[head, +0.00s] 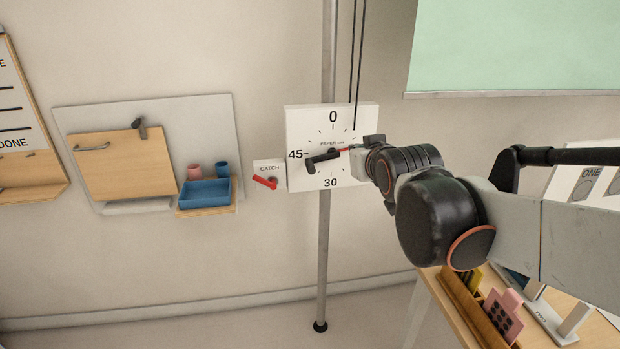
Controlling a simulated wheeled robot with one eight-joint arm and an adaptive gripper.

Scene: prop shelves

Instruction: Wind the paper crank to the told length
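A white dial box (298,131) on the wall reads "PAPER cm", with 0 at the top, 45 at the left and 30 at the bottom. Its right side is hidden behind my arm. A black crank (324,158) reaches across the face to the lower left, its end near 45. A thin red pointer (344,150) shows beside it, running right towards my gripper. My gripper (368,148) is in front of the dial's right side. Its fingertips are not clear, so I cannot tell whether it touches the crank. A CATCH plate (268,168) with a red lever (265,183) is left of the dial.
A metal pole (323,255) runs behind the dial, and dark cords (357,60) hang above it. Left are a wooden flap (120,170) and a blue tray (205,194) on a small shelf. A table with props (470,320) stands lower right.

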